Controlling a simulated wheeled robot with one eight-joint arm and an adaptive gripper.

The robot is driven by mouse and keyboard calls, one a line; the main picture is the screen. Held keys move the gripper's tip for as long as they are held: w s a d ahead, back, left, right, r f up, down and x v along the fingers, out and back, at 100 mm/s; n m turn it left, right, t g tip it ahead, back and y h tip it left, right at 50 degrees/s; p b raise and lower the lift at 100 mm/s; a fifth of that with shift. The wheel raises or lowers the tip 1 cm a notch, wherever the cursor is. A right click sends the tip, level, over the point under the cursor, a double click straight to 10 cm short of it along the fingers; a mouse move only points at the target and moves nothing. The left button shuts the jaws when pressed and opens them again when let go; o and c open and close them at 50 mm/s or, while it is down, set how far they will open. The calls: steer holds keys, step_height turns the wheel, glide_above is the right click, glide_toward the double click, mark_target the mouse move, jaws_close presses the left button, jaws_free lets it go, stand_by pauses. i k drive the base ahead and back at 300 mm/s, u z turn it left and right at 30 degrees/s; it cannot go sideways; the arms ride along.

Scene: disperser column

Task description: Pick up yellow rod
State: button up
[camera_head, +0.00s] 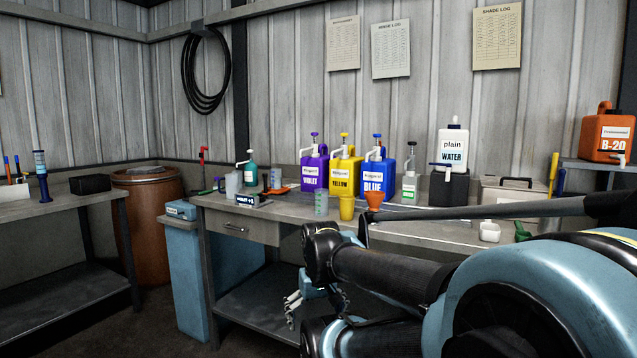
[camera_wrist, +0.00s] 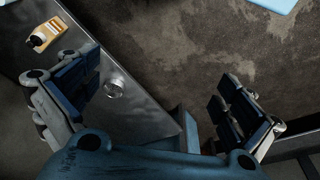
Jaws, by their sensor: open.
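My gripper (camera_head: 314,297) hangs in front of the bench, below the worktop and well to the left of the yellow rod. In the wrist view my gripper (camera_wrist: 158,96) has its fingers wide apart with nothing between them. The rod does not show in the wrist view.
Violet (camera_head: 314,173), yellow (camera_head: 345,177) and blue (camera_head: 377,178) dispenser jugs line the bench (camera_head: 430,231). A yellow cup (camera_head: 346,208) and orange funnel (camera_head: 374,199) stand before them.

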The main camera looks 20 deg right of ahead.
mark_target(555, 158)
steer(key=z, duration=1.95)
steer(key=k, duration=0.5)
steer(key=z, duration=0.1)
steer(key=i, duration=0.4)
